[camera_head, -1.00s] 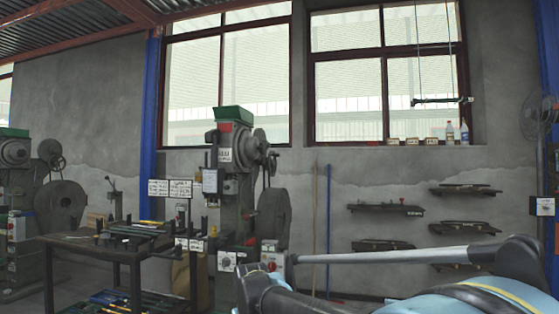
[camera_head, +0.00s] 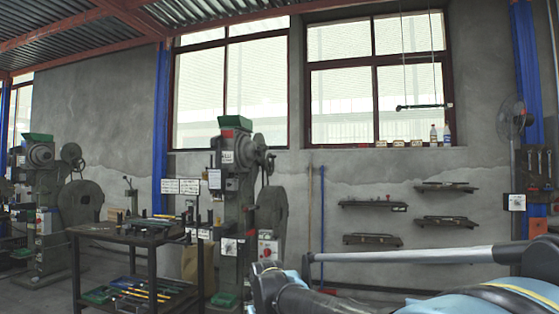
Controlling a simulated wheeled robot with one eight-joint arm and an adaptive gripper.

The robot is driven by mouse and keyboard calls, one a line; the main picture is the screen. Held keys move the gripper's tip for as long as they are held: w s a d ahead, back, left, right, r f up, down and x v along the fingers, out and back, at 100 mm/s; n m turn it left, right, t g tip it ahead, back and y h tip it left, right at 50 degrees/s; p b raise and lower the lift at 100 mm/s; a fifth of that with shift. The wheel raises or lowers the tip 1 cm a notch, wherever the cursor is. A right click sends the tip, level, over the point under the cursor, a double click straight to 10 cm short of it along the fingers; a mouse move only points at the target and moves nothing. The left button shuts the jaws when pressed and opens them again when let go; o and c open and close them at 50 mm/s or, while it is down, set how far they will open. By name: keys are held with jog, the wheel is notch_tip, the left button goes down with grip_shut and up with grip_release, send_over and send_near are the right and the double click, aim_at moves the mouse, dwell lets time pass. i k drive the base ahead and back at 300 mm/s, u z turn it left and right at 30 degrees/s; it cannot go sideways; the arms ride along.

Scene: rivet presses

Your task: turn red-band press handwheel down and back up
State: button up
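The nearer press (camera_head: 232,190) stands left of centre, a tall grey-green machine with a green hopper on top. A small red patch (camera_head: 227,133) shows just under the hopper. A round wheel-like part (camera_head: 260,141) sits at its upper right, and a larger dark disc (camera_head: 270,210) lower down. I cannot tell which one is the handwheel. A second press (camera_head: 42,185) with a green top stands at the far left; no red band is clear on it. My arm crosses the lower right, in front of the wall and apart from the presses in the picture. My gripper is not in view.
A dark metal table (camera_head: 110,231) with tools and a lower shelf stands before the presses. A paper bag (camera_head: 195,262) is beside the nearer press. Wall shelves (camera_head: 372,204), a blue post (camera_head: 526,110) and a fan (camera_head: 512,118) are to the right.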

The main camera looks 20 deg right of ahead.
aim_at(269, 164)
jog(key=z, duration=0.45)
jog(key=i, duration=0.65)
jog(key=z, duration=0.9)
jog(key=i, duration=2.05)
jog(key=u, duration=1.1)
jog(key=i, duration=0.5)
jog(key=u, duration=0.3)
